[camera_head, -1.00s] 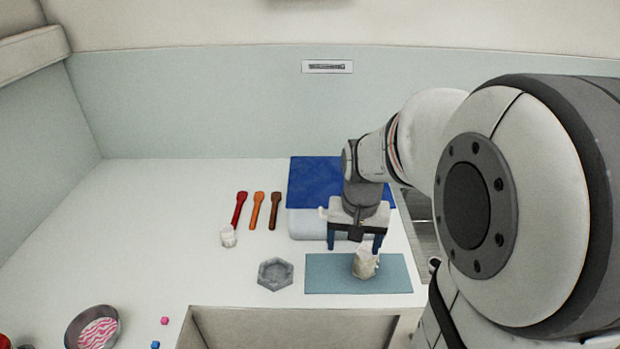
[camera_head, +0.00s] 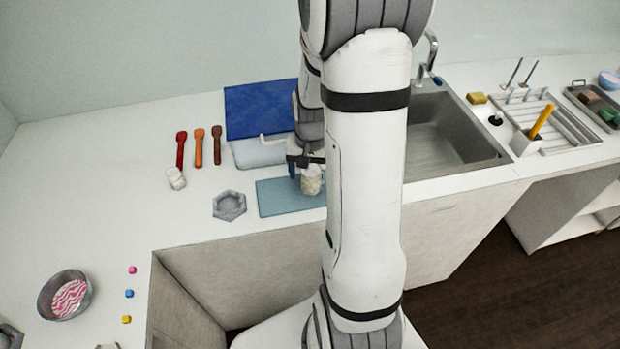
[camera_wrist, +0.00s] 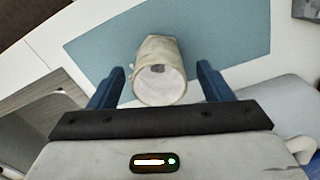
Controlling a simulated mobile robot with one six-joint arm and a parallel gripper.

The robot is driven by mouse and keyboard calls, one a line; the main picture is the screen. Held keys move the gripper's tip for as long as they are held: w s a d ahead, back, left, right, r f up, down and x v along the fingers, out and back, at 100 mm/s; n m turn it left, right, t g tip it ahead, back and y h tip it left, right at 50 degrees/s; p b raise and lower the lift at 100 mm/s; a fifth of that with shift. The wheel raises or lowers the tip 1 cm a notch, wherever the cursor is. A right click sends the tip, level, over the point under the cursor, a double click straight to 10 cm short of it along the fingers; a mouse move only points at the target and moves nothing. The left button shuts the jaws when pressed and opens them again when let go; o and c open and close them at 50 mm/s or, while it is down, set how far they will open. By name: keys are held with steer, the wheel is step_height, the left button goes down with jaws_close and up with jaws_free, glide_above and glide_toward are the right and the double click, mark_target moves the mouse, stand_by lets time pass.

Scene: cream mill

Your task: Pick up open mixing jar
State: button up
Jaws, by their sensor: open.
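The mixing jar (camera_head: 312,181) is a small cream-coloured vessel standing on a blue-teal mat (camera_head: 277,199). In the wrist view the jar (camera_wrist: 158,75) shows a pale round end toward the camera and sits between my two blue fingers. My gripper (camera_wrist: 160,84) is open, with a finger on each side of the jar and a visible gap on both sides. In the head view my gripper (camera_head: 305,165) is at the jar, and my arm hides its right side and part of the mat.
A grey hexagonal dish (camera_head: 229,206) stands left of the mat. A blue board (camera_head: 262,108) is behind. The sink (camera_head: 450,135) is to the right.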

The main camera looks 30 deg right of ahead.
steer(key=shift+c, duration=0.2)
steer(key=c, duration=1)
step_height(320, 180, up, 10)
steer(key=b, duration=0.1)
